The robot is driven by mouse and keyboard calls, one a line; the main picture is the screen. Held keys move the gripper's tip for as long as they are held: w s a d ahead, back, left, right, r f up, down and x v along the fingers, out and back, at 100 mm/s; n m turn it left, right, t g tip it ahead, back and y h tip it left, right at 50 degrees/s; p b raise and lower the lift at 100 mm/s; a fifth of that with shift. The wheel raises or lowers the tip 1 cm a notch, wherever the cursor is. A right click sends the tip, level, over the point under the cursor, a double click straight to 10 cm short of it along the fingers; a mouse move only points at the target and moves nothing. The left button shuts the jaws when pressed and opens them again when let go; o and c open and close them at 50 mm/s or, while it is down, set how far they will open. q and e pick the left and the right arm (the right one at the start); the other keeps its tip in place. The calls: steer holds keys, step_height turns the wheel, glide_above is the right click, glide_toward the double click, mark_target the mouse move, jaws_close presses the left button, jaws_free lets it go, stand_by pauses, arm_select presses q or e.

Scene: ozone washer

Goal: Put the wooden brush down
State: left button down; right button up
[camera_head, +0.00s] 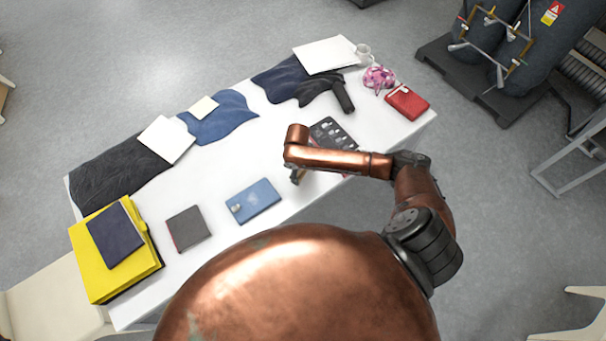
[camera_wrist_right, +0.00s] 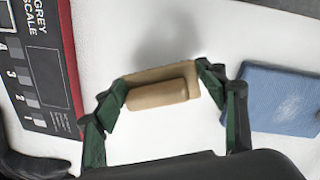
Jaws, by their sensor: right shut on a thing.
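The wooden brush (camera_wrist_right: 158,93) is a small tan block with a rounded raised part, seen in the right wrist view between green-padded fingers. My right gripper (camera_wrist_right: 162,84) is shut on it, one finger at each end. In the head view my right gripper (camera_head: 297,176) is mostly hidden under my copper arm, over the white table (camera_head: 222,165). The brush is hard to make out there. A soft shadow lies on the white surface beyond the brush; I cannot tell how high it is held. My left gripper is not in view.
A grey scale card (camera_head: 333,133) lies on one side of the gripper and a blue notebook (camera_head: 253,200) on the other. A dark notebook (camera_head: 188,228), a yellow box (camera_head: 115,250) and a red case (camera_head: 406,102) sit farther out. Bare table shows around the brush.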

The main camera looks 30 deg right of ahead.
mark_target(303, 172)
steer(key=shift+w+d+f, duration=0.15)
steer(key=shift+f, duration=0.05)
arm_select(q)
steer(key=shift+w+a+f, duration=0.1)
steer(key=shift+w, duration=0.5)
arm_select(e)
steer(key=shift+w+d+f, duration=0.15)
steer(key=shift+f, duration=1.6)
steer(key=shift+f, duration=0.1)
steer(key=o, duration=1.2)
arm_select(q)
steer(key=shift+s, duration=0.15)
arm_select(e)
steer(key=r, duration=0.8)
steer(key=a+r, duration=0.1)
steer(key=r, duration=0.3)
steer(key=shift+r, duration=0.1)
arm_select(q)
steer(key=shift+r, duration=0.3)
